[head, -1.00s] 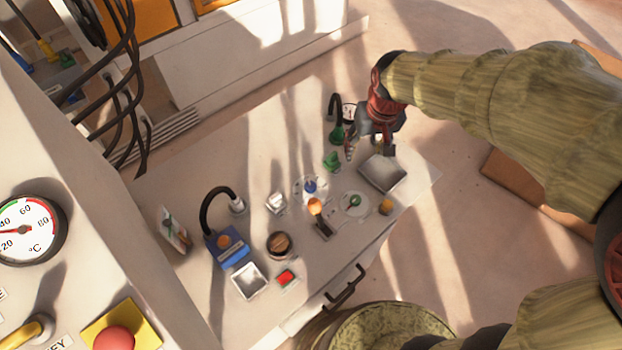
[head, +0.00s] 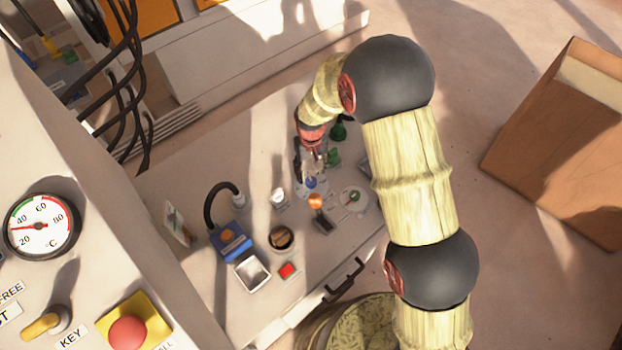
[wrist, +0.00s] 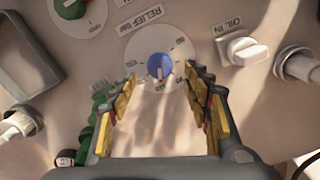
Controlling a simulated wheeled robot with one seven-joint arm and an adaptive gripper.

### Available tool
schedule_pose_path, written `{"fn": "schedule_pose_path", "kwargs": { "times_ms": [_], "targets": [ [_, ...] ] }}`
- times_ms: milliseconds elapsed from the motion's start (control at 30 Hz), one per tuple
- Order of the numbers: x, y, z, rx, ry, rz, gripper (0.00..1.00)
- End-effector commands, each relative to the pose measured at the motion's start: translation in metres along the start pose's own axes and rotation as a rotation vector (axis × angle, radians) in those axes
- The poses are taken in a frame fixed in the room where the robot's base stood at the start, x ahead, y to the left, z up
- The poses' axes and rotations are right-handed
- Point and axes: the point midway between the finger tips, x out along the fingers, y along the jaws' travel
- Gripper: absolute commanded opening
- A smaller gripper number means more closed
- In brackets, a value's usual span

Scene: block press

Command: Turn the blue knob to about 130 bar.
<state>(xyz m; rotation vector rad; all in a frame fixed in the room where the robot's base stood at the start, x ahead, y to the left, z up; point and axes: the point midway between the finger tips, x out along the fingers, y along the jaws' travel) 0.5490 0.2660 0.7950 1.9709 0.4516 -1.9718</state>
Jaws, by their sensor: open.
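In the head view the knob (head: 311,182) shows just below my gripper (head: 312,165). In the wrist view my gripper (wrist: 160,90) is open, with its two yellow-padded fingers on either side of the knob's line and the knob between and beyond the tips. I cannot tell whether the fingers touch it. The dial numbers are too small to read.
A white OIL IN handle (wrist: 243,48) stands right of the dial. A green knob (wrist: 70,8) on another dial is at upper left, and a green part (wrist: 103,100) lies by the left finger. An orange-topped lever (head: 316,201) stands close by in the head view.

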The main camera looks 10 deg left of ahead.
Motion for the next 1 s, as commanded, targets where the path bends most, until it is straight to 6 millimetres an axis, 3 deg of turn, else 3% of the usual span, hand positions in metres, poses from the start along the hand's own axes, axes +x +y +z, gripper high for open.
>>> {"fn": "schedule_pose_path", "kwargs": {
  "times_ms": [100, 333, 700, 1000],
  "targets": [
    [0.022, 0.0, 0.001, 0.0, -0.002, 0.0, 0.49],
    [0.046, 0.0, 0.0, 0.001, 0.0, 0.0, 0.49],
    [0.05, 0.0, 0.0, 0.001, 0.0, 0.0, 0.49],
    [0.05, 0.0, 0.0, 0.001, 0.0, 0.0, 0.32]
  ]
}}
